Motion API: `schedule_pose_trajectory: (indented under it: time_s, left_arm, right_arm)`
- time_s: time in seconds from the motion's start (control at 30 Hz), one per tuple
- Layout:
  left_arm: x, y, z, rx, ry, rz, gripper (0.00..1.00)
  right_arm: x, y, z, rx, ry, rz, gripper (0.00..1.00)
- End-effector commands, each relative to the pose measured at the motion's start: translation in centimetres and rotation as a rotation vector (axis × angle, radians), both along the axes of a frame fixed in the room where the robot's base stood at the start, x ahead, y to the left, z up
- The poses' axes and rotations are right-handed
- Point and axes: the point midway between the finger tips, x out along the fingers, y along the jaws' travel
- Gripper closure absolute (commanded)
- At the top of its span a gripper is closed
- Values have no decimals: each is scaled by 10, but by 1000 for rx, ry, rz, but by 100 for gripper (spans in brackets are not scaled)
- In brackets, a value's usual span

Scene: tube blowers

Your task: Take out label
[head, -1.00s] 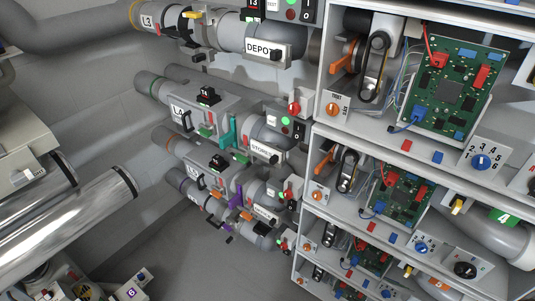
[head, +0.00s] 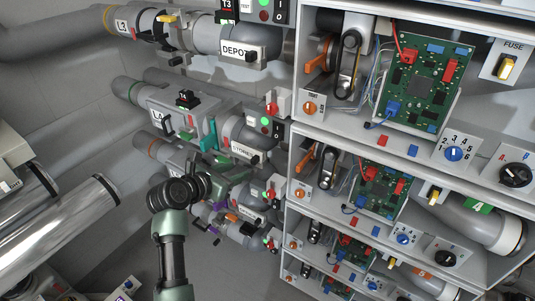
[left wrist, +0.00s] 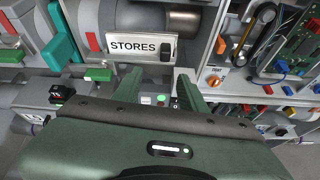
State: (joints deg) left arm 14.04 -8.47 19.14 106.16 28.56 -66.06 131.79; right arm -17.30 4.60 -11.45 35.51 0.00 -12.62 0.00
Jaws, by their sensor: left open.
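A white label reading STORES (left wrist: 143,47) fills the upper middle of the left wrist view, in a holder with a black clip at its right end. It also shows in the head view (head: 244,151) on the middle tube blower. Other labels show in the head view, a DEPOT label (head: 243,51) above and another label (head: 251,214) below. My left gripper (left wrist: 157,84) is open, its two green fingers just below the STORES label, with nothing between them but background. In the head view my left gripper (head: 212,174) is partly hidden behind its dark wrist. My right gripper is out of view.
A teal lever (head: 209,134) and a red knob (head: 271,108) flank the label on this blower. Shelves with green circuit boards (head: 419,69) stand at the right. Shiny metal pipes (head: 60,235) lie at the lower left.

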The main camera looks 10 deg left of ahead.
Motion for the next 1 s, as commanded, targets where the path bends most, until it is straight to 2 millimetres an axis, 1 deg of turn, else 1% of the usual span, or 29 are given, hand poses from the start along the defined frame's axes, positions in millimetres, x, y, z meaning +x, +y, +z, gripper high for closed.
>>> schedule_pose_trajectory:
  time_s: [0.03, 0.07, 0.1, 0.17, 0.37, 0.6, 0.7, 0.8, 1.0]
  left_arm:
    - [0, 2, 16, -48, -8, 20, 58]
    - [-1, 3, 22, -72, -12, 29, 58]
    - [0, 3, 27, -95, -11, 35, 58]
    - [2, 2, 30, -113, -11, 40, 58]
    - [21, -6, 20, -114, -8, 41, 58]
    - [42, -19, -4, -112, -7, 40, 58]
    - [54, -22, -7, -111, -11, 41, 58]
    - [59, -24, -11, -111, -10, 42, 58]
    - [60, -24, -11, -109, -10, 42, 58]
  right_arm:
    - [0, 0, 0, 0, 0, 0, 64]
    - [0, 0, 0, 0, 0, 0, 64]
    - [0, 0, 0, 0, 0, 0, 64]
    - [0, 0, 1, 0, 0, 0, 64]
    - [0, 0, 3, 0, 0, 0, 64]
    - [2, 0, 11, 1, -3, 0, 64]
    - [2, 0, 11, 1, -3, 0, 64]
    - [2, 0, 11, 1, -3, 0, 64]
    - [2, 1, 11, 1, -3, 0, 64]
